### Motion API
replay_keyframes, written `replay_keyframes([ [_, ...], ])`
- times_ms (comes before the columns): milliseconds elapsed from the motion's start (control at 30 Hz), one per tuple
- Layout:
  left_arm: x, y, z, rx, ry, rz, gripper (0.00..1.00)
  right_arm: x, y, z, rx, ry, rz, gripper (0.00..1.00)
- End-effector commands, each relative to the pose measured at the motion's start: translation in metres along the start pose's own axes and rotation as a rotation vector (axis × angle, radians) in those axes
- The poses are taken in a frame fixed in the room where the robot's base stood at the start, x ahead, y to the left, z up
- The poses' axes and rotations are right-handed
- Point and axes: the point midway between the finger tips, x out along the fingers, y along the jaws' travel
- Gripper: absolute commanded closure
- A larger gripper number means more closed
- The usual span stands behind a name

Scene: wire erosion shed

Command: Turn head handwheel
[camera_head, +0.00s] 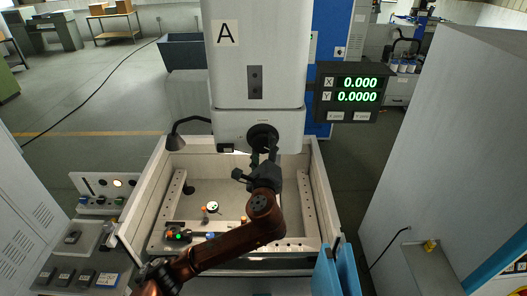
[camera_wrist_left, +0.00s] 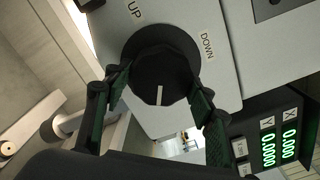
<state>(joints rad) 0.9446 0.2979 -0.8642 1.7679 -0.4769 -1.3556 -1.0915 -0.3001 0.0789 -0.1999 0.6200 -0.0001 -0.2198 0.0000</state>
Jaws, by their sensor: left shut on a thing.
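The black head handwheel (camera_head: 262,137) sits on the front of the white machine head marked A. In the left wrist view the handwheel (camera_wrist_left: 162,76) shows a white pointer line, with the words UP and DOWN printed on the panel around it. My left gripper (camera_head: 264,158) reaches up to it from below. In the left wrist view the two green-padded fingers of my left gripper (camera_wrist_left: 158,92) are on either side of the knob and shut on it. The right gripper is not in view.
A display (camera_head: 350,92) reads X 0.000 and Y 0.0000 to the right of the head. The white work tank (camera_head: 322,200) with clamps and small parts lies below my arm. A control panel (camera_head: 98,200) stands at left, and a large grey cabinet (camera_head: 450,130) at right.

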Motion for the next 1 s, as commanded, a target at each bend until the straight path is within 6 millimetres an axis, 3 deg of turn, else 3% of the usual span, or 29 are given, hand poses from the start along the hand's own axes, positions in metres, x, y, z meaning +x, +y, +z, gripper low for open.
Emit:
replay_keyframes([
  [600, 0.0, -0.001, -0.001, -0.575, 0.002, 0.001, 0.73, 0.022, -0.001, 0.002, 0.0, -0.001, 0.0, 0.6],
  [1000, 0.0, -0.002, 0.0, -0.807, 0.002, 0.002, 0.73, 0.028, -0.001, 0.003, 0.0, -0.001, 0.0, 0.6],
])
